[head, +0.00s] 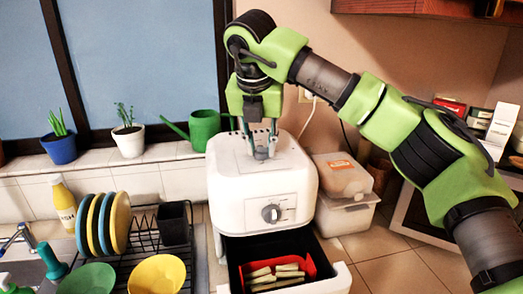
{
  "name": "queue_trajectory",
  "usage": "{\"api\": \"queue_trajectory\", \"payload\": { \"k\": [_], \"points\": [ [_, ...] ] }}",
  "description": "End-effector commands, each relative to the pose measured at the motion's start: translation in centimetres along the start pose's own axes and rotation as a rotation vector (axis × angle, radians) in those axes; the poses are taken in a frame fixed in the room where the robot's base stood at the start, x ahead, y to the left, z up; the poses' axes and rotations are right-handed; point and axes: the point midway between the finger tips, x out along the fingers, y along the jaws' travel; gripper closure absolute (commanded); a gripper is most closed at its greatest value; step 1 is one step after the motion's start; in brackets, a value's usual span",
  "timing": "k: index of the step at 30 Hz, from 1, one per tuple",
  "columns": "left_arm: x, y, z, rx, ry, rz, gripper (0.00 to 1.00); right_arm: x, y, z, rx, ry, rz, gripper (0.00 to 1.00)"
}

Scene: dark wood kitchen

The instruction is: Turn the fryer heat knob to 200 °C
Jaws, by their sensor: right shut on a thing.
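The white fryer (232,188) stands on the counter with a round grey dial (271,213) on its front face. My right gripper (262,152) points down from above with its fingers at the fryer's top. It is shut on a small knob there, which the fingers mostly hide. I cannot read the knob's setting or any temperature marks. The front dial is clear of the gripper. My left gripper is not in view.
The fryer's drawer (340,281) is pulled out, with a red insert (306,262) and pale food sticks (275,275) inside. A dish rack (147,228) with plates stands left. Plastic containers (345,215) sit close on the right. A green watering can (204,128) is behind.

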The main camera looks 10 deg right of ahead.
Motion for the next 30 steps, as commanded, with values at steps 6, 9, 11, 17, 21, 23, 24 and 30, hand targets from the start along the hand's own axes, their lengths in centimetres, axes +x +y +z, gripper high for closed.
{"api": "queue_trajectory", "payload": {
  "k": [6,9,11,17,21,23,24,30],
  "points": [
    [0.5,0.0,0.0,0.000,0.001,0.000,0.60,-0.1,0.2,0.1,0.190,-0.003,-0.079,0.98],
    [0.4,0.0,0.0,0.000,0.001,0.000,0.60,-0.2,0.3,0.1,0.279,-0.003,-0.114,0.98],
    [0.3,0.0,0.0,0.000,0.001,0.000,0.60,-0.2,0.3,0.1,0.332,-0.003,-0.137,0.98],
    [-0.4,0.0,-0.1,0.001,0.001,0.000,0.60,-0.2,0.4,0.2,0.508,-0.003,-0.210,0.98],
    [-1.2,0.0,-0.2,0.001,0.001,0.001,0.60,-0.3,0.4,0.3,0.631,-0.002,-0.262,0.98],
    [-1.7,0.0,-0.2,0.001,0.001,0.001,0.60,-0.4,0.5,0.3,0.683,-0.001,-0.283,0.98],
    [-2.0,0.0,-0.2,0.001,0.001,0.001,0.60,-0.4,0.5,0.4,0.717,-0.002,-0.297,0.98],
    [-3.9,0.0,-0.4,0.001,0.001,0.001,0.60,-0.5,0.5,0.5,0.876,-0.003,-0.363,0.98]
  ]
}}
